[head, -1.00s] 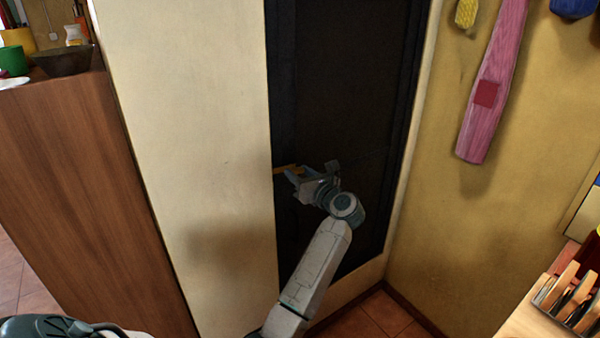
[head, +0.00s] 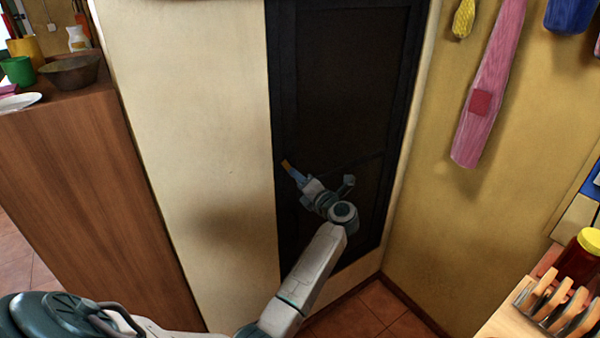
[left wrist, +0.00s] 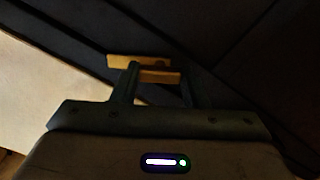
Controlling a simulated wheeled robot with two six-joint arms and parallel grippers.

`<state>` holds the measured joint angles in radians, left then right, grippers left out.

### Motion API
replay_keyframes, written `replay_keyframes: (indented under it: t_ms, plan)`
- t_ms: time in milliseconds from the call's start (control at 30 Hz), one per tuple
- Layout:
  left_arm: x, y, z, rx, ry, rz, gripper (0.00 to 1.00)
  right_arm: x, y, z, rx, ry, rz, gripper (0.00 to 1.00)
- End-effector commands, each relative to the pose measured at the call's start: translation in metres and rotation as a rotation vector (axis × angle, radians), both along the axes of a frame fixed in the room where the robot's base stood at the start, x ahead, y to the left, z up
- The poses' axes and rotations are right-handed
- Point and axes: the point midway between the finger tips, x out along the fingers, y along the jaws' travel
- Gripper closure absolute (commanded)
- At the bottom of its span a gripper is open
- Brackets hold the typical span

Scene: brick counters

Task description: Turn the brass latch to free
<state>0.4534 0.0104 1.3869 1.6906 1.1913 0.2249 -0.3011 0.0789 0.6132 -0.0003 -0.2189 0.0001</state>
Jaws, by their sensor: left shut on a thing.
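The brass latch (head: 286,165) is a small yellow bar at the left edge of the dark door (head: 345,80). In the head view it slants, its upper end to the left, and my gripper hides its lower part. My left gripper (head: 296,174) is shut on the latch, its arm reaching up from below. In the left wrist view, the brass latch (left wrist: 125,60) shows past and between the two fingers of the left gripper (left wrist: 158,80). My right gripper is not in view.
A cream wall panel (head: 185,110) borders the door on the left. A wooden counter (head: 75,170) with a brown bowl (head: 72,74) stands at far left. At lower right are a wooden rack (head: 535,310) and a yellow-lidded jar (head: 578,262). A pink board (head: 490,90) hangs on the right wall.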

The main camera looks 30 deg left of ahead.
Motion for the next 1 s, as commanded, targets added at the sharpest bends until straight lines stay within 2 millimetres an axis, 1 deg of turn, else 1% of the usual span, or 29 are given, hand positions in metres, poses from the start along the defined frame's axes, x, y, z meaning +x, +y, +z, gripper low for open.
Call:
replay_keyframes:
  t_ms: [33,400,700,1000]
  plan:
    - [0.0,0.0,0.006,0.016,0.041,-0.001,0.83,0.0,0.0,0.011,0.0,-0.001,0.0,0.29]
    - [0.0,0.0,0.004,0.132,0.322,0.0,0.83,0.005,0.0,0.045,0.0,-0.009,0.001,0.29]
    - [0.0,0.0,0.002,0.186,0.452,0.0,0.83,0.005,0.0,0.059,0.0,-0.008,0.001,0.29]
    - [0.0,0.0,0.0,0.203,0.491,-0.001,0.83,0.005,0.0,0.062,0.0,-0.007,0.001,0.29]
